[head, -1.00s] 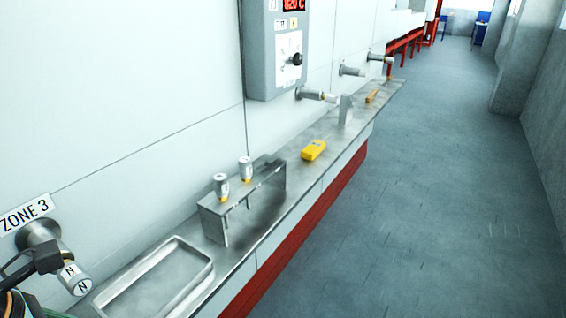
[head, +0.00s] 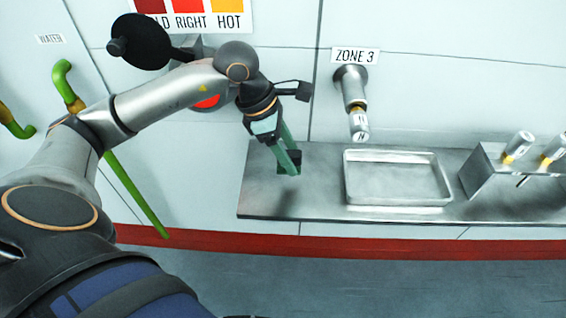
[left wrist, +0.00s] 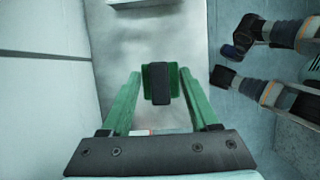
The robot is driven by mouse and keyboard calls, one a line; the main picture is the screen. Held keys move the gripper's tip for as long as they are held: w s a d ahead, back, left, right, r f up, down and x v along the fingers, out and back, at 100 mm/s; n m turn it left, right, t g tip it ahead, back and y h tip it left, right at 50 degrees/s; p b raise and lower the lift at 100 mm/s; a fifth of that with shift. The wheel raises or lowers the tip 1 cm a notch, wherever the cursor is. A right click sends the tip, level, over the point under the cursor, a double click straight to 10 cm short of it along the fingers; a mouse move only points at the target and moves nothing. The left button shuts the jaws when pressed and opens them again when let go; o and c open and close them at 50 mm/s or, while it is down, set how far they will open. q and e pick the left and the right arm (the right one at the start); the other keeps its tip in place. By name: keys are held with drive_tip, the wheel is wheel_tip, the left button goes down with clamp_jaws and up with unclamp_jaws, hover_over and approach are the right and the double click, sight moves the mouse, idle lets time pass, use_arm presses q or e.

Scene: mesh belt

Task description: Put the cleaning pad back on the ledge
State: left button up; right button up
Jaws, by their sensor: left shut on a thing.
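My left gripper (head: 291,160) has long green fingers and is shut on the cleaning pad. The pad (head: 289,162) is a small dark block in the head view, at the fingertips over the left end of the steel ledge (head: 300,205). In the left wrist view the pad (left wrist: 160,84) shows a green body with a black block on it, between the gripper's fingertips (left wrist: 160,75). I cannot tell if the pad touches the ledge. My right gripper is not in view.
A shallow steel tray (head: 398,203) lies on the ledge right of the pad, below a Zone 3 nozzle (head: 354,100). Farther right a metal rack (head: 490,172) holds two grey cylinders. A green pipe (head: 135,195) slants left of the ledge. Bare ledge surrounds the gripper.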

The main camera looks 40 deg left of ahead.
use_arm(q)
drive_tip(key=shift+w+a+f, duration=0.15)
drive_tip(key=shift+a+f, duration=0.35)
drive_tip(key=shift+f, duration=0.15)
drive_tip(key=shift+w+a+f, duration=0.15)
drive_tip(key=shift+a+f, duration=0.35)
drive_tip(key=shift+f, duration=1.7)
drive_tip(key=o, duration=1.2)
drive_tip(key=shift+a+r, duration=0.15)
drive_tip(key=shift+r, duration=0.1)
drive_tip(key=v, duration=1.1)
drive_tip(key=shift+r, duration=0.25)
